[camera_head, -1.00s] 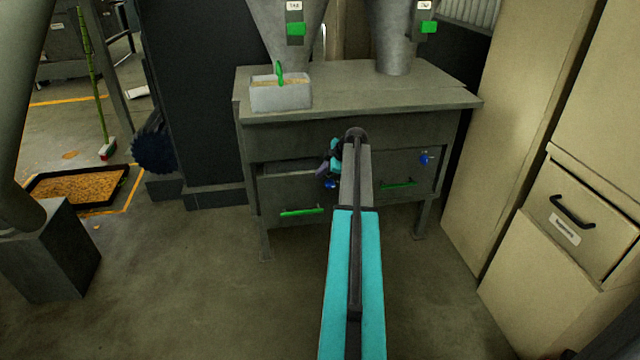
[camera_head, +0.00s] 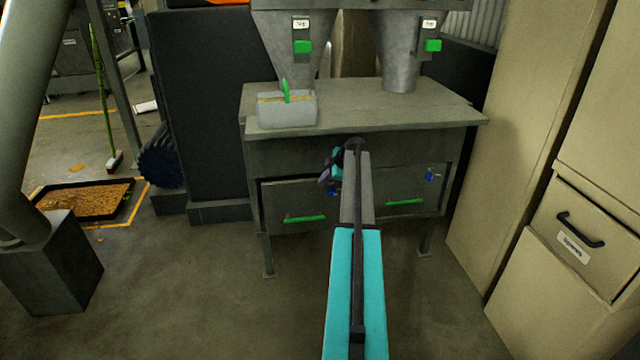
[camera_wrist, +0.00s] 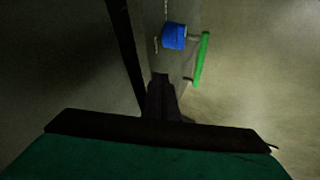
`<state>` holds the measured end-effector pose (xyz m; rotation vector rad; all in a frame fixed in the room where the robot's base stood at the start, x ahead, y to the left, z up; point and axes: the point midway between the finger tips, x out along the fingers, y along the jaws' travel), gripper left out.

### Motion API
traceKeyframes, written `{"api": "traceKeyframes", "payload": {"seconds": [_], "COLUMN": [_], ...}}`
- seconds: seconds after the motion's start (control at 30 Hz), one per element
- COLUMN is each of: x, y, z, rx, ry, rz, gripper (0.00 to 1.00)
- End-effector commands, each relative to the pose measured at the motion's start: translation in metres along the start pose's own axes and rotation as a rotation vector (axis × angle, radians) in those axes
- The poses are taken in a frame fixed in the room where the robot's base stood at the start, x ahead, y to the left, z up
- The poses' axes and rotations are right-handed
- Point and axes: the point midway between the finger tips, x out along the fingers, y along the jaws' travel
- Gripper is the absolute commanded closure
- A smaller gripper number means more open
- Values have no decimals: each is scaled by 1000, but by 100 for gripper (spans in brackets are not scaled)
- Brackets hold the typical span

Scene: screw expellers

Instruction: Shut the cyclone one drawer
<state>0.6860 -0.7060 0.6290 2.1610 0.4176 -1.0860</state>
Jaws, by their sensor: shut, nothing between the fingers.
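The cabinet under the two grey cones has two drawers side by side. The left drawer (camera_head: 290,199), under the left cone, has a green handle (camera_head: 305,219) and a blue knob (camera_head: 333,190). Its front looks nearly flush, with a dark gap along its top and left edges. My gripper (camera_head: 327,176) is shut and empty at this drawer's upper right corner, partly hidden by my arm. In the wrist view, the fingers (camera_wrist: 161,92) lie against or just before a grey front beside a blue knob (camera_wrist: 174,36) and green handle (camera_wrist: 202,60). Contact is unclear.
The right drawer (camera_head: 412,187) looks shut. A grey bin of grain (camera_head: 287,112) stands on the cabinet top (camera_head: 400,106). Tall beige cabinets (camera_head: 520,140) stand close on the right. A tray of grain (camera_head: 85,200) lies on the floor at left. The floor in front is clear.

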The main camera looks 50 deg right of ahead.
Motion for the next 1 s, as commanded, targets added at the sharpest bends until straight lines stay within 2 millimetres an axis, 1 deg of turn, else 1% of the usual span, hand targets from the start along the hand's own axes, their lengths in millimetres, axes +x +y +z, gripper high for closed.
{"api": "traceKeyframes", "payload": {"seconds": [0.17, 0.33, 0.7, 0.73, 0.8, 1.0], "x": [0, -2, -13, -22, -34, -66], "y": [-1, -7, -34, -31, -30, -31], "z": [0, -3, -8, -8, -7, -8], "rx": [0, -1, -2, -1, 0, -2], "ry": [0, 1, 1, 0, 0, 1], "rz": [0, 0, -1, 2, 3, 1], "gripper": [100, 100, 100, 100, 100, 100]}}
